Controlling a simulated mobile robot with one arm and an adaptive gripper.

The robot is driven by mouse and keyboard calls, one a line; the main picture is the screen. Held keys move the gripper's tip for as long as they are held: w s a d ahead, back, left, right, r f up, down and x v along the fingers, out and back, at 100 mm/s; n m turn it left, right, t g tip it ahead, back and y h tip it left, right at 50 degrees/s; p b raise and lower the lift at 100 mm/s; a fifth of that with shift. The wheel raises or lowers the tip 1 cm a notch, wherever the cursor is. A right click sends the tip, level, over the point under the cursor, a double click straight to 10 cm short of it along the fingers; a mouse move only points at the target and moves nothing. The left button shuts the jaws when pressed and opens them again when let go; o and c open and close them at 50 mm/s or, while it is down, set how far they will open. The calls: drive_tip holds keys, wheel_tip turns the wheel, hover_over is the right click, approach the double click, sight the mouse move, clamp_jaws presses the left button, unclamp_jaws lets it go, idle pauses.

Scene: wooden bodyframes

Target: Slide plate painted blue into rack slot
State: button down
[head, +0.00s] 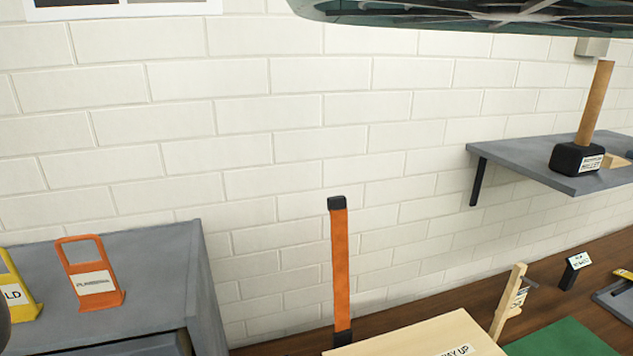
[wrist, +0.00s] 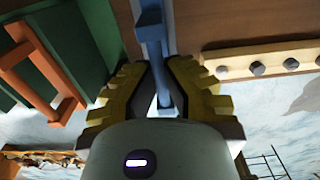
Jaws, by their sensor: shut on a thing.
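In the wrist view, my gripper (wrist: 160,82) has its yellow, ridged fingers closed on a narrow blue piece (wrist: 153,32). This piece runs from the top edge of the picture down between the fingers. It looks like part of the blue-painted plate, seen nearly edge-on; the rest is hidden or out of view. My gripper and the blue plate do not show in the head view. I cannot pick out the rack slot for certain in either view.
In the wrist view, a green panel (wrist: 75,32) and an orange handle (wrist: 40,70) lie left, a wooden strip with dark pegs (wrist: 262,62) right. In the head view, orange (head: 92,275) and yellow (head: 20,290) handled pieces stand on a grey unit (head: 180,265); a mallet (head: 577,155) stands right.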

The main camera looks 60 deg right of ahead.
drive_tip(key=shift+r, duration=0.55)
wheel_tip(320, 180, up, 10)
drive_tip(key=p, duration=0.3)
drive_tip(key=shift+p, duration=0.4)
idle(1.5)
idle(0.5)
